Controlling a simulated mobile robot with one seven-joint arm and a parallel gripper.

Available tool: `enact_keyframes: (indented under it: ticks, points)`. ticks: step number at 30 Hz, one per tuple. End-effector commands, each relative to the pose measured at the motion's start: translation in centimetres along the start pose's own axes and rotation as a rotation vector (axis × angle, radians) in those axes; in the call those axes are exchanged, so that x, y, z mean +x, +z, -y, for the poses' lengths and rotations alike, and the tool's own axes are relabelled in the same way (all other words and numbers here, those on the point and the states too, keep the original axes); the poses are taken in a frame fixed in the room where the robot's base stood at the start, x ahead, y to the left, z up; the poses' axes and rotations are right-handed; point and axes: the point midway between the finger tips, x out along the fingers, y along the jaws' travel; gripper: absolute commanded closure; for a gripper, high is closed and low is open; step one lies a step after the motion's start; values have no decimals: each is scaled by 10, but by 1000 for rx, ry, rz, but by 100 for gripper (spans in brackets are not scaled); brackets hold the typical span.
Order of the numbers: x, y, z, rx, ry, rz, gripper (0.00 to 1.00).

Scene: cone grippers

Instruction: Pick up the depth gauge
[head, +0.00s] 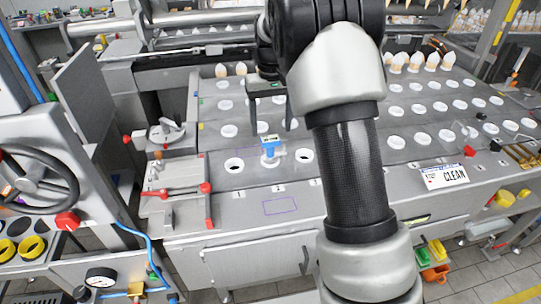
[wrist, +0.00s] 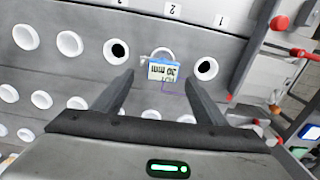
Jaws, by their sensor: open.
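The depth gauge (head: 269,146) is a small blue and white piece in the front row of holes, between two dark open holes. In the wrist view the gauge (wrist: 160,72) shows a blue edge and a pale face with an upside-down reading, apparently "30 mm", in front of a white ring. My gripper (head: 269,124) is open, its fingers pointing down just above the gauge. In the wrist view my gripper (wrist: 158,76) has its fingertips on either side of the gauge, with a gap on both sides. The gauge's lower part is hard to make out.
The grey metal plate (head: 350,178) carries rows of white-rimmed holes. Red-handled clamps (head: 178,190) stand to the left. A "CLEAN" sign (head: 444,176) lies to the right. Several cream cones (head: 415,62) stand behind my arm. The plate's front strip is mostly clear.

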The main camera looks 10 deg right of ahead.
Motion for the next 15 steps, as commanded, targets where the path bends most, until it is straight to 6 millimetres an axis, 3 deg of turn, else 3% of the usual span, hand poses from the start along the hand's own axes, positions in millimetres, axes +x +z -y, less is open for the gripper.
enact_keyframes:
  ticks: [10,15]
  points:
    - [42,5,5,-1,0,2,34]
    - [53,5,5,-2,0,-1,34]
